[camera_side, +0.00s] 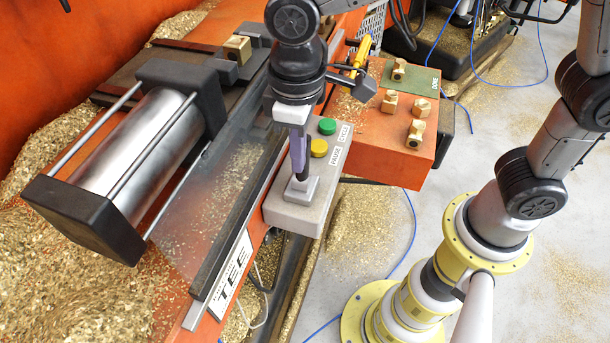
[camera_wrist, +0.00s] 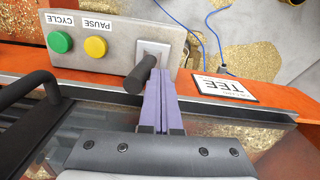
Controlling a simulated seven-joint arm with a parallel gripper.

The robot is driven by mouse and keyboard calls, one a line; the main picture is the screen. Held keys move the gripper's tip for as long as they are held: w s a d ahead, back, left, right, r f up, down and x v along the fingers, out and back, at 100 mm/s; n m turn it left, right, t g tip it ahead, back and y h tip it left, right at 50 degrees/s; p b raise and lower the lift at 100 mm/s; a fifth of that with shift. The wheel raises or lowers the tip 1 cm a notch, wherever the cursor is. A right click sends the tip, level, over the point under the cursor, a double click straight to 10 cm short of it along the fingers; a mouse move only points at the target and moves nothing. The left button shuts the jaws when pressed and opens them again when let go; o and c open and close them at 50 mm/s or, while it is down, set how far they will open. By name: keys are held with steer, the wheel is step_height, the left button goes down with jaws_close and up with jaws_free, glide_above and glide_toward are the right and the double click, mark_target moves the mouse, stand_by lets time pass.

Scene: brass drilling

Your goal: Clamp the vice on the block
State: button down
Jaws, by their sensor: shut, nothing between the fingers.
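The pneumatic vice (camera_side: 140,150), a steel cylinder between black end blocks, lies at the left in the side view. A brass block (camera_side: 237,48) sits by its far end, near the jaw; I cannot tell whether the jaw touches it. The grey control box (camera_side: 280,213) has a black lever (camera_wrist: 140,76) on a square plate (camera_wrist: 152,50). My gripper (camera_wrist: 159,75) is shut and empty, its purple fingers pointing down at the box. It also shows in the side view (camera_side: 299,172). The fingertips are right beside the lever; contact is unclear.
A green button (camera_side: 327,126) marked CYCLE and a yellow button (camera_side: 319,148) marked PAUSE are on the box. Several brass pieces (camera_side: 415,133) stand on an orange stand by a green DONE mat (camera_side: 420,79). A clear guard (camera_side: 215,200) stands beside the vice.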

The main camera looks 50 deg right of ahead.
steer(key=shift+w+d, duration=0.2)
steer(key=shift+d, duration=0.25)
step_height(320, 180, up, 9)
steer(key=a, duration=0.1)
steer(key=shift+s+a, duration=0.25)
steer(key=shift+s, duration=0.1)
stand_by(0.4)
steer(key=s+d+r+m+t, duration=0.1)
steer(key=d+r+m, duration=0.1)
steer(key=d, duration=0.5)
steer(key=s+d+r+m+t, duration=0.1)
steer(key=s+d+r+m, duration=0.15)
steer(key=d, duration=0.45)
steer(key=s+d+f+m+t, duration=0.1)
steer(key=s+d+f+t, duration=0.2)
steer(key=s+d+f, duration=0.5)
steer(key=shift+s+d+t, duration=0.25)
steer(key=shift+d+t, duration=0.05)
steer(key=shift+d, duration=0.05)
steer(key=shift+m, duration=0.25)
